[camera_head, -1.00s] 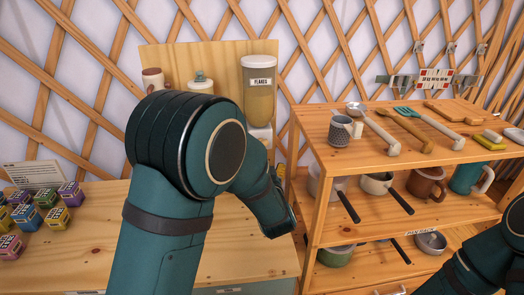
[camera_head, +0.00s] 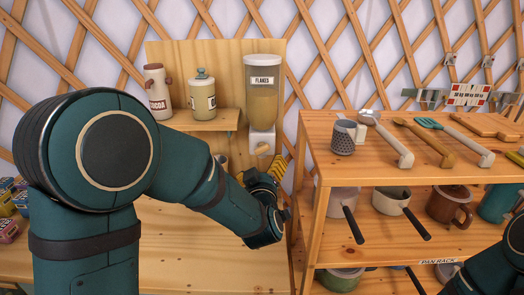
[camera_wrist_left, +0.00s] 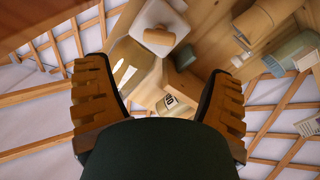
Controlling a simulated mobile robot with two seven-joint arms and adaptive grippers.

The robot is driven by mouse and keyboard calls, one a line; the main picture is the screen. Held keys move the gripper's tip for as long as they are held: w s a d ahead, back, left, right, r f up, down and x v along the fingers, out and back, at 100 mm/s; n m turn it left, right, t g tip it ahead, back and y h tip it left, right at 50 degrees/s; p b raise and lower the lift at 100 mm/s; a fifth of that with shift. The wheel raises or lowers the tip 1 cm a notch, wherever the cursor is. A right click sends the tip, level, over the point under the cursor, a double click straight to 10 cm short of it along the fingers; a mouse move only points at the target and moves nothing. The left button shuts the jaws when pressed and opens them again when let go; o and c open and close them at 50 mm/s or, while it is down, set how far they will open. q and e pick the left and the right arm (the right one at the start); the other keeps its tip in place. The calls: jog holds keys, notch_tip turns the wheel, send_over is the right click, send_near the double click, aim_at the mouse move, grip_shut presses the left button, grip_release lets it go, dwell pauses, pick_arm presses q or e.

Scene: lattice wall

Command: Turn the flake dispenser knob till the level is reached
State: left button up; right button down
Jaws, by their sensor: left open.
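The flake dispenser (camera_head: 262,92) stands against the wooden back panel in the head view. It has a clear body with a "FLAKES" label, tan contents and a white base. Its tan knob (camera_head: 262,149) is on the front of the base; it also shows in the left wrist view (camera_wrist_left: 158,41). My left gripper (camera_head: 272,168) is just below and right of the knob, partly hidden by its own wrist. In the left wrist view its two ribbed fingers are wide apart and empty, with the knob beyond the fingertips. My right gripper is out of frame.
A cocoa canister (camera_head: 158,92) and a lidded jar (camera_head: 202,95) stand on a small shelf left of the dispenser. A wooden rack (camera_head: 345,172) with utensils and pans stands close on the right.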

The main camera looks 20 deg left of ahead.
aim_at(262, 151)
pick_arm(q)
jog(key=x, duration=1)
jog(key=shift+w, duration=0.1)
jog(key=c, duration=1.2)
